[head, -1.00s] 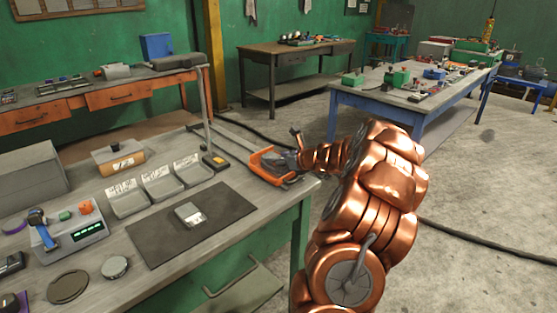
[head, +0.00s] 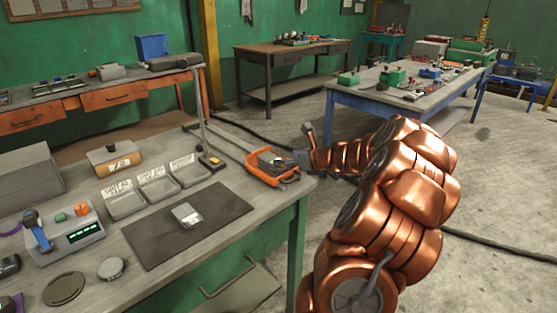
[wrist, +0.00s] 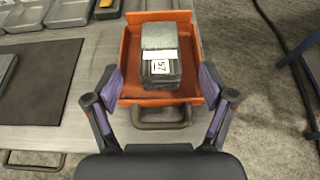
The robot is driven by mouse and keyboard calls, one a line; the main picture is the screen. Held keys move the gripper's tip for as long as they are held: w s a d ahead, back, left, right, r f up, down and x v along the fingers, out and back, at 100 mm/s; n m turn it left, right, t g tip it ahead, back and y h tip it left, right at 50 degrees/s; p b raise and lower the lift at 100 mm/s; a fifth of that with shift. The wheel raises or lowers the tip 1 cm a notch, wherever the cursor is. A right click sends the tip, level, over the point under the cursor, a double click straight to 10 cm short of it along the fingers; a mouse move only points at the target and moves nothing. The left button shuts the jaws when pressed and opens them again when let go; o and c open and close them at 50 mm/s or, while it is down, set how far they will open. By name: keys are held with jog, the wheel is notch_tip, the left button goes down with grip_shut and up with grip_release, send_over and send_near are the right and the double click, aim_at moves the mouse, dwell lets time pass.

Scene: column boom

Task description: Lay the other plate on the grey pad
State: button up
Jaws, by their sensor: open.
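The grey pad (head: 151,238) is a dark flat mat on the bench, and one small grey metal plate (head: 187,215) with a pale label lies on it. An orange tray (head: 282,181) sits at the bench's right end. Inside it lies a grey metal plate (wrist: 160,38) with a white label reading 57; whether it is one piece or stacked is unclear. In the wrist view, my gripper (wrist: 163,82) is open and empty, its purple fingers to either side of the tray's near part. In the head view, my gripper (head: 303,158) is at the tray's right end.
Three grey labelled bins (head: 158,187) stand behind the pad. A thin post (head: 202,105) with a dark base rises between the bins and the tray. A scale-like device (head: 70,235) and round discs are at the left. Floor right of the bench is open, with a cable.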

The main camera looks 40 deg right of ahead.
jog(key=v, duration=0.5)
jog(key=shift+s+r, duration=0.1)
jog(key=shift+s, duration=0.2)
jog(key=shift+a, duration=0.1)
jog(key=w+a+r+n+g+y, duration=0.1)
jog(key=w+a+n+g+y, duration=0.3)
jog(key=a, duration=0.7)
jog(key=w+a+r+n+t+y, duration=0.1)
jog(key=a+n, duration=0.5)
jog(key=a, duration=0.5)
jog(key=s+a+f+n+g+y, duration=0.1)
jog(key=s+a+n+g, duration=0.2)
jog(key=a, duration=0.5)
jog(key=s+a+f+n+g+y, duration=0.1)
jog(key=s+a+n+g, duration=0.15)
jog(key=a+n, duration=0.45)
jog(key=s+a+f+n+g+h, duration=0.1)
jog(key=s+a+f+n+g, duration=0.1)
jog(key=s+a+n, duration=0.4)
jog(key=s+a+f+n+g+h, duration=0.1)
jog(key=s+a+n+g, duration=0.2)
jog(key=s, duration=0.6)
jog(key=s+d+f+n+g+h, duration=0.2)
jog(key=s+n+h, duration=0.2)
jog(key=s+n, duration=0.3)
jog(key=shift+s+h, duration=0.4)
jog(key=shift+s, duration=2.2)
